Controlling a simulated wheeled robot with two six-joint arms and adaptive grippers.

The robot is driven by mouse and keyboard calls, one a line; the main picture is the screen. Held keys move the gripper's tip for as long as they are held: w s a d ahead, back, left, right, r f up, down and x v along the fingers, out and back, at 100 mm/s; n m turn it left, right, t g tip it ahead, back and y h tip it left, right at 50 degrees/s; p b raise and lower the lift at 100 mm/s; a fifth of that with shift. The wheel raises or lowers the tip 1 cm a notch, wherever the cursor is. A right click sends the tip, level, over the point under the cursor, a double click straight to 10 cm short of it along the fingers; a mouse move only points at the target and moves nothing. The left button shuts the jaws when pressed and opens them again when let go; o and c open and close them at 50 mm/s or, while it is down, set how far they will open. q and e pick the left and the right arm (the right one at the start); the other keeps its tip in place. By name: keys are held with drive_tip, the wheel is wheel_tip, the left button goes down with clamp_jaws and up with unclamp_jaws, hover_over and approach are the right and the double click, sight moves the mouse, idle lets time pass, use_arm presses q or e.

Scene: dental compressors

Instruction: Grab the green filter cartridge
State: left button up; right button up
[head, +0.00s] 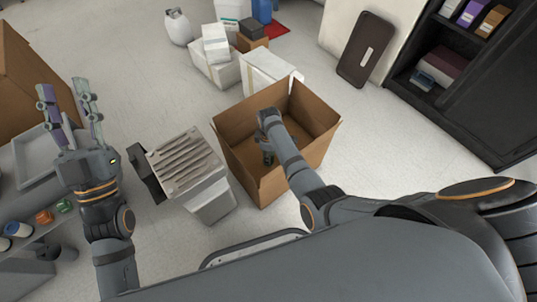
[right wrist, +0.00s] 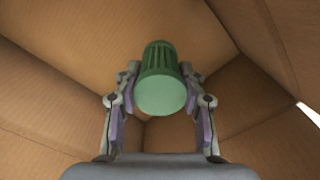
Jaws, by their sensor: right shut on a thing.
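The green filter cartridge (right wrist: 161,80) shows in the right wrist view as a ribbed green cylinder with a smooth, paler round end. My right gripper (right wrist: 160,90) has one finger on each side of it and is shut on it. In the head view my right arm reaches down into an open cardboard box (head: 233,131), and the arm hides the cartridge there. The box's brown walls surround the gripper in the right wrist view. My left gripper (head: 68,100) is at the left of the head view, with its fingers apart and nothing between them.
A grey bin with a slatted top (head: 185,160) stands just left of the box. A shelf (head: 28,240) at the lower left holds several small coloured cylinders. White boxes (head: 216,70) stand behind. A black cabinet (head: 480,100) is at the right. Floor between box and cabinet is clear.

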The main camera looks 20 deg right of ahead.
wheel_tip(320, 180, up, 3)
drive_tip(key=shift+f+p, duration=0.1)
drive_tip(key=shift+p, duration=0.65)
use_arm(q)
wheel_tip(320, 180, down, 27)
drive_tip(key=g, duration=0.6)
drive_tip(key=n+g+y+p, duration=0.1)
drive_tip(key=g, duration=0.6)
drive_tip(key=shift+w+d+f, duration=0.1)
drive_tip(key=shift+w+f, duration=0.05)
drive_tip(key=shift+f, duration=0.05)
use_arm(e)
wheel_tip(320, 180, up, 2)
drive_tip(key=shift+r, duration=0.2)
